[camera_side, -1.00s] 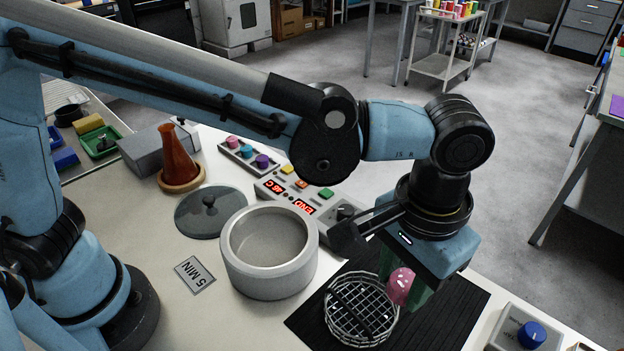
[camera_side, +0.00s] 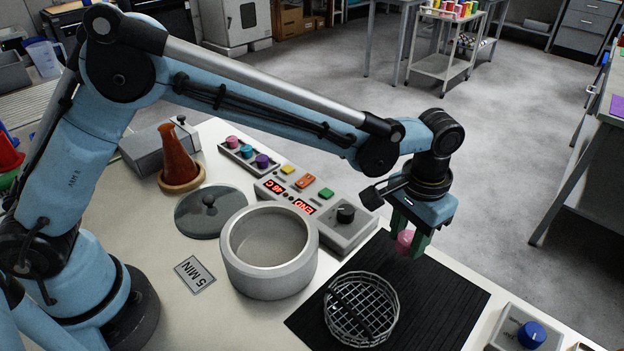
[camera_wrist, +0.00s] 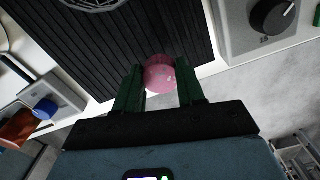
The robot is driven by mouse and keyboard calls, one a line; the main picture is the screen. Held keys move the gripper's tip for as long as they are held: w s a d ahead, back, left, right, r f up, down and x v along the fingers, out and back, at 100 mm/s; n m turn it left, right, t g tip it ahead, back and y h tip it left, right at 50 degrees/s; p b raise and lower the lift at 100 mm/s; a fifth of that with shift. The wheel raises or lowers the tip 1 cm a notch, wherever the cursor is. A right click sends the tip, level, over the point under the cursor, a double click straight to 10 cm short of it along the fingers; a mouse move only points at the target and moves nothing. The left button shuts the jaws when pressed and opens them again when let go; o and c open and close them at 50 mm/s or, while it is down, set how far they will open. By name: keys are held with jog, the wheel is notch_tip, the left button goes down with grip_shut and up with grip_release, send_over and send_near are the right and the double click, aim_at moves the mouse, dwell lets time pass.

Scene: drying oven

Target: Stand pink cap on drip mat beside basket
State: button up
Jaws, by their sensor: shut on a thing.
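The pink cap (camera_side: 405,241) is between the green fingers of my gripper (camera_side: 408,244), which is shut on it. It also shows in the wrist view (camera_wrist: 160,74), between the two fingertips (camera_wrist: 159,84). The cap is at the back part of the black drip mat (camera_side: 440,304); I cannot tell whether it touches the mat. The wire basket (camera_side: 384,316) stands on the mat, in front of and left of the gripper, with a clear gap to the cap. In the wrist view, the basket (camera_wrist: 93,4) shows only at the top edge.
A control box (camera_side: 345,236) with a black knob lies left of the gripper. An open metal pot (camera_side: 233,272) stands left of the basket. A box with a blue knob (camera_side: 518,330) sits right of the mat. The mat's right part is bare.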

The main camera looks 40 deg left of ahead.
aim_at(407, 239)
jog(key=shift+f, duration=1.7)
jog(key=shift+f, duration=0.15)
jog(key=o, duration=1)
